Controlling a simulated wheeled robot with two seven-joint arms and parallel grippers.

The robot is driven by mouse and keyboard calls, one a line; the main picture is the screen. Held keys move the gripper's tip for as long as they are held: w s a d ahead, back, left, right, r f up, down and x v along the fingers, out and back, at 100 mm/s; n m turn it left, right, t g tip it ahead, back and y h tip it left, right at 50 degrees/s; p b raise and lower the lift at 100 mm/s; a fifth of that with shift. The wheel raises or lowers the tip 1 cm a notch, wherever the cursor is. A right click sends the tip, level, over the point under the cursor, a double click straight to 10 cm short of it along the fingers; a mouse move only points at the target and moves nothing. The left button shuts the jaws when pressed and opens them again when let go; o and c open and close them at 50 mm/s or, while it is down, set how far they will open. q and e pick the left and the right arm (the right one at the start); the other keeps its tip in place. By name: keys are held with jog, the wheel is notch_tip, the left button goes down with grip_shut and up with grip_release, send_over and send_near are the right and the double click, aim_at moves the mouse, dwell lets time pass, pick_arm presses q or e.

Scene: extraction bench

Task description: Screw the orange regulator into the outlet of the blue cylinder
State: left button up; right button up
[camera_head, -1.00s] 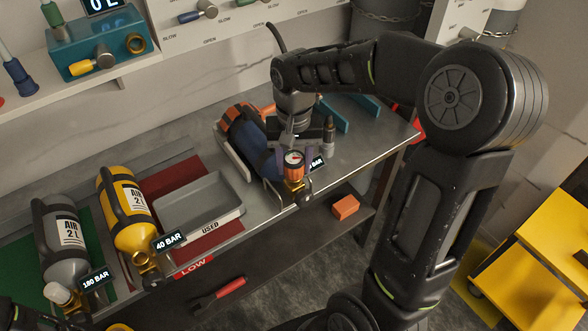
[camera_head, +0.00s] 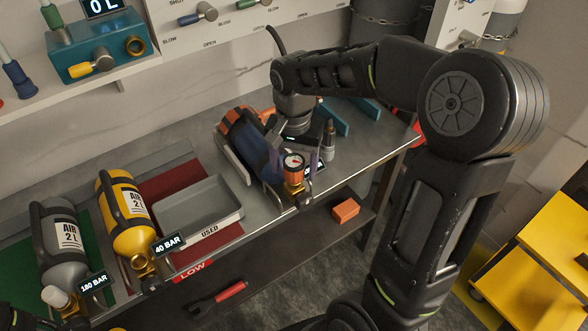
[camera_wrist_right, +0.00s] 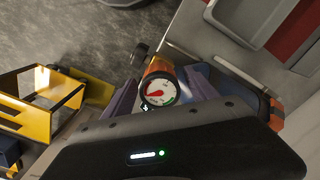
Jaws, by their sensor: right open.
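The blue cylinder (camera_head: 258,157), with orange at its far end, lies tilted in a grey cradle at the bench's front edge. The orange regulator (camera_head: 294,175), with a round white gauge, is at the cylinder's near, outlet end; it also shows in the right wrist view (camera_wrist_right: 160,72). How far its thread sits in the outlet is hidden. My right gripper (camera_head: 293,158) is open, its purple fingers on either side of the regulator. In the right wrist view its fingers (camera_wrist_right: 158,90) flank the gauge; contact is unclear. My left gripper's jaws do not show.
A grey tray marked USED (camera_head: 199,211) stands left of the cradle. A yellow cylinder (camera_head: 126,220) and a grey cylinder (camera_head: 62,240) lie farther left. Blue brackets (camera_head: 335,118) are behind my right gripper. An orange block (camera_head: 345,210) sits on the lower shelf.

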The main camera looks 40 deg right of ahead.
jog(key=n+p, duration=0.1)
jog(key=n, duration=0.5)
jog(key=n+p, duration=0.1)
jog(key=n, duration=0.6)
jog(key=n+p, duration=0.2)
jog(key=n, duration=0.5)
jog(key=shift+r, duration=0.1)
jog(key=n+p, duration=0.1)
jog(key=n, duration=0.3)
jog(key=shift+n, duration=0.4)
jog(key=n, duration=0.2)
jog(key=shift+n+p, duration=0.35)
jog(key=shift+n, duration=0.05)
jog(key=shift+c, duration=0.2)
